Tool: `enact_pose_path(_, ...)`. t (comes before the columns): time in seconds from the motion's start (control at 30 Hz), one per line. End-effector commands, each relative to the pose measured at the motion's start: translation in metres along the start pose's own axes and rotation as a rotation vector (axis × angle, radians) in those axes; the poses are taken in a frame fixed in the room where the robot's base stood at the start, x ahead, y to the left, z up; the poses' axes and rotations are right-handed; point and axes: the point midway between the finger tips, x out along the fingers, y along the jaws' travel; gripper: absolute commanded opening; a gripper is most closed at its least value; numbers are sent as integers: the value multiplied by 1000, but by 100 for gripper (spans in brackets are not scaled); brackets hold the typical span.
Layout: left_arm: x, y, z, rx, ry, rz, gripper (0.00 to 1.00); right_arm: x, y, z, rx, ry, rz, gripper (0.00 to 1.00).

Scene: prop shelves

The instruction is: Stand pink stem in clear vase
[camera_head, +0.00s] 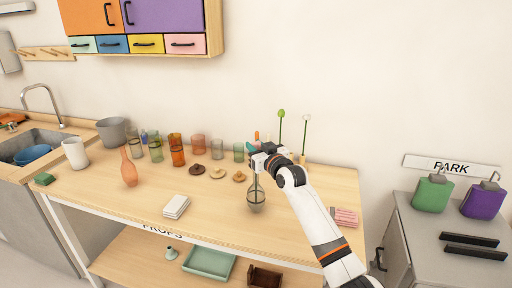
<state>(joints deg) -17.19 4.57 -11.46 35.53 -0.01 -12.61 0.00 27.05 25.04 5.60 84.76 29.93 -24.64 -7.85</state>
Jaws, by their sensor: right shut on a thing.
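The clear vase (256,199) is a small greyish glass bulb with a narrow neck, standing upright near the front of the wooden table. My right gripper (259,163) is directly above its neck, shut on a thin stem that I take for the pink stem. A small orange-pink tip (257,136) shows just above the gripper, and most of the stem is hidden by the gripper. I cannot tell whether the stem's lower end is inside the vase neck. My left gripper is not in view.
Green-tipped (281,115) and white-tipped (306,119) stems stand behind my right gripper. Several glasses line the back of the table (217,210). An orange vase (129,168) stands left, white cards (176,206) lie in front, and a pink stack (345,217) lies right.

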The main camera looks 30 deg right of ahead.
Motion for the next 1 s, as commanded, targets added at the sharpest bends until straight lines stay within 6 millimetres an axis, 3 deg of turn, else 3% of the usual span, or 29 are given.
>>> enact_pose_path(0.5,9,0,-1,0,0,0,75,0,0,-15,0,1,0,5)
enact_pose_path(0.9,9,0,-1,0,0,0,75,0,0,-16,0,1,0,5)
enact_pose_path(0.93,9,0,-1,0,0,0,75,0,0,-16,0,0,0,27)
enact_pose_path(1.0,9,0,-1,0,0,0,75,0,0,-16,0,0,0,39)
